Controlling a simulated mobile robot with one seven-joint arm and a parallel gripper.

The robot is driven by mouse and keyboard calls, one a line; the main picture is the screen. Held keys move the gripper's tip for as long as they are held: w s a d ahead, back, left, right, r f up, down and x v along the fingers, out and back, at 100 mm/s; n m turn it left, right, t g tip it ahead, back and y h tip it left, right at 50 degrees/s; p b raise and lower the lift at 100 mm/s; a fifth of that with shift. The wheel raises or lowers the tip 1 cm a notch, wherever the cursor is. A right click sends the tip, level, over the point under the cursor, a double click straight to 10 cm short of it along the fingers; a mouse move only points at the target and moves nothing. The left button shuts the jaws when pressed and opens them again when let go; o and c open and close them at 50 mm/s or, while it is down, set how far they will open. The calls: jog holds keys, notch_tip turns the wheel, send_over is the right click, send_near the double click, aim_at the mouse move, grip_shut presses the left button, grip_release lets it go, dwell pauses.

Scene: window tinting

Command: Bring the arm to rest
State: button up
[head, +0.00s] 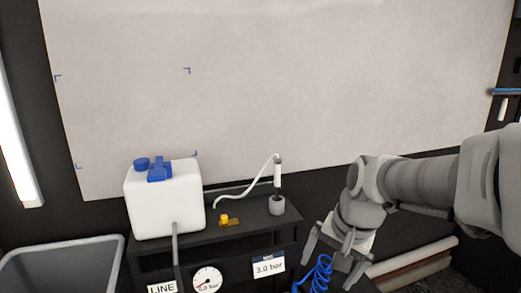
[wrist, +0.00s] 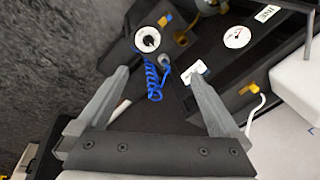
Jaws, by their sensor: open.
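My gripper (head: 331,270) hangs at the lower right of the head view, fingers pointing down and spread apart. In the wrist view its two grey fingers (wrist: 156,74) are wide apart with nothing gripped. A blue coiled hose (head: 318,275) shows between and below the fingers in the head view. The same coil in the wrist view (wrist: 153,82) lies beyond the fingertips; whether it touches them I cannot tell. My arm reaches in from the right, bent down at the wrist.
A dark bench (head: 250,238) carries a white tank (head: 165,205), a yellow valve (head: 228,221) and a wand in a grey cup (head: 277,205). A gauge (head: 207,280) is on its front. A grey bin (head: 60,270) stands left; rolls (head: 415,261) lie right. A pale panel (head: 290,90) stands behind.

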jog(key=s+r+n+t+p, duration=0.1)
jog(key=s+r+n, duration=0.2)
jog(key=s, duration=0.3)
jog(key=s+r+n+t+h+p, duration=0.1)
jog(key=s+r+n, duration=0.2)
jog(key=s, duration=0.4)
jog(key=shift+s+d+r+t+p, duration=0.15)
jog(key=shift+d+r+t+p, duration=0.3)
jog(key=shift+r, duration=0.1)
